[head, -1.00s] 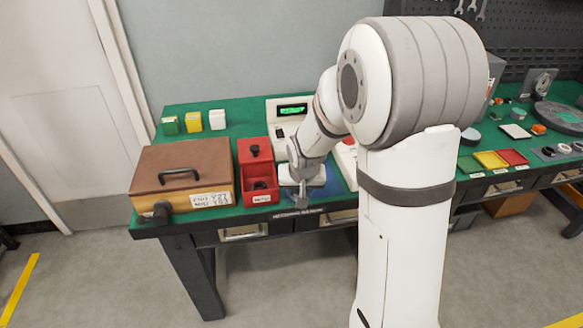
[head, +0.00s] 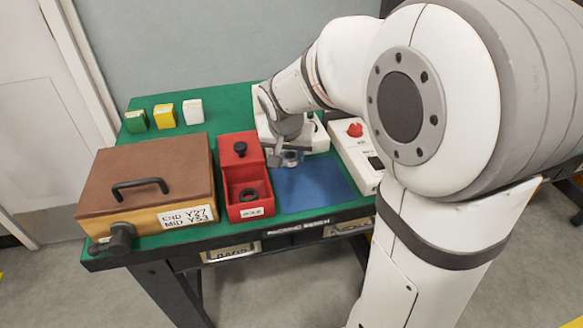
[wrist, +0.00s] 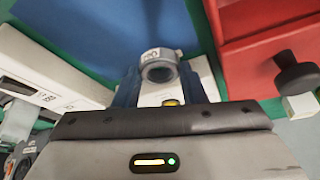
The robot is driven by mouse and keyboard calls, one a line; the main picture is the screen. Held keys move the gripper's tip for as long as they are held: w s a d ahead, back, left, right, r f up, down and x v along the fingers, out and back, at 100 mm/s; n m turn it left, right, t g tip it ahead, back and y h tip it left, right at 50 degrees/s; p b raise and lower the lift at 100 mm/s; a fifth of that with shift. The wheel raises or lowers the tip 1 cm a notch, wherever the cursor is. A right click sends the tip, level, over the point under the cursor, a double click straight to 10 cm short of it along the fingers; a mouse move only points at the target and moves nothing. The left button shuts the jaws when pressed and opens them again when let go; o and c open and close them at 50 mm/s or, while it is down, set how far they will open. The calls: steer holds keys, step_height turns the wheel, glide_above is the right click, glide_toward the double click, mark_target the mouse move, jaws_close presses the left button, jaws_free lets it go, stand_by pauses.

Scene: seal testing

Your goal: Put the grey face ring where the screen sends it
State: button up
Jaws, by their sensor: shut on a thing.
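My gripper (head: 287,158) is at the back edge of the blue mat, low in front of a white device largely hidden by my arm. It is shut on the grey face ring (head: 291,157). In the wrist view the ring (wrist: 158,67) shows between the two fingers, with a small white tag with dark marks on it. The screen of the white device (head: 318,138) is hidden behind my arm, so its reading cannot be seen.
A red open box (head: 233,203) with a dark ring inside stands left of the blue mat (head: 318,190). Left of it is a brown-lidded case (head: 150,175) labelled END Y27, MID Y53. Green, yellow and white blocks stand behind. A white box with a red knob (head: 355,130) is to the right.

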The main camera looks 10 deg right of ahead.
mark_target(289, 164)
steer(key=shift+f+b, duration=0.35)
steer(key=shift+f, duration=1.9)
steer(key=shift+f, duration=0.2)
steer(key=o, duration=1.1)
steer(key=shift+c, duration=0.2)
steer(key=shift+r, duration=0.15)
steer(key=shift+s+r, duration=0.1)
steer(key=shift+r, duration=0.2)
steer(key=p+v, duration=0.2)
steer(key=v, duration=0.9)
steer(key=s+d+f+n+g, duration=0.1)
steer(key=s+f+n, duration=0.1)
steer(key=s, duration=0.6)
steer(key=s+d+f+n+g+y, duration=0.1)
steer(key=s+f+n, duration=0.1)
steer(key=s, duration=0.6)
steer(key=shift+s+f+y, duration=0.25)
steer(key=shift+f+y, duration=0.05)
steer(key=shift+f, duration=0.5)
